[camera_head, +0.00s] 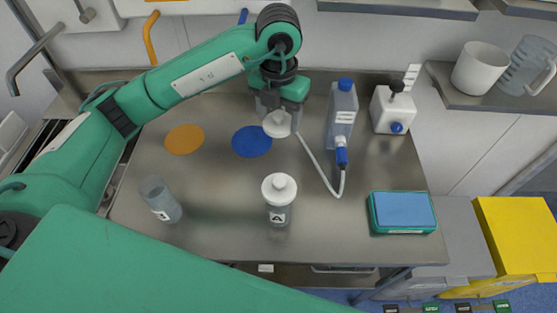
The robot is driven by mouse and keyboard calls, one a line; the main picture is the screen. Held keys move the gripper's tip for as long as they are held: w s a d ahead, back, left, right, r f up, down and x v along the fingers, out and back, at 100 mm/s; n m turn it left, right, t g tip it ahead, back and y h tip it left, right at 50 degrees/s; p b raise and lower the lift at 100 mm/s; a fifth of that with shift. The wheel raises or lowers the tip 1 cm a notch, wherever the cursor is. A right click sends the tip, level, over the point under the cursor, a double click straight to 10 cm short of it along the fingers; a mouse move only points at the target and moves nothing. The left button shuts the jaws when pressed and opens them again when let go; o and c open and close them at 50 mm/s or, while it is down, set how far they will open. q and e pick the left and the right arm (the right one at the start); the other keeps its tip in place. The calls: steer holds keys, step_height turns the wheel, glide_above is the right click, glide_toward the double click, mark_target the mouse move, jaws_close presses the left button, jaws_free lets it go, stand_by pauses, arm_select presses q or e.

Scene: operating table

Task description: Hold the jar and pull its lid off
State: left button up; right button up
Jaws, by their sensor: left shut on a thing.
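My left gripper (279,110) is shut on a white knobbed lid (277,125) and holds it at the back of the table, beside the blue disc. An open clear jar (160,200) with a small label stands at the left front, with no lid on it. A second clear jar (278,215) stands front centre with its own white knobbed lid (279,187) on; its label shows a dark mark. Neither jar is in a gripper. My right gripper is not in view.
An orange disc (184,139) and a blue disc (252,142) lie flat on the steel table (220,200). A blue-capped bottle (342,112) with a hose, a white dispenser (393,108) and a blue-topped box (402,211) stand on the right. The middle left is clear.

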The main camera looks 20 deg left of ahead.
arm_select(q)
steer(key=p, duration=0.2)
glide_above(279, 168)
step_height(279, 168, down, 12)
steer(key=shift+r, duration=0.25)
step_height(279, 168, down, 4)
steer(key=shift+a+r, duration=0.1)
steer(key=shift+f, duration=0.4)
steer(key=o, duration=0.9)
steer(key=shift+o, duration=1)
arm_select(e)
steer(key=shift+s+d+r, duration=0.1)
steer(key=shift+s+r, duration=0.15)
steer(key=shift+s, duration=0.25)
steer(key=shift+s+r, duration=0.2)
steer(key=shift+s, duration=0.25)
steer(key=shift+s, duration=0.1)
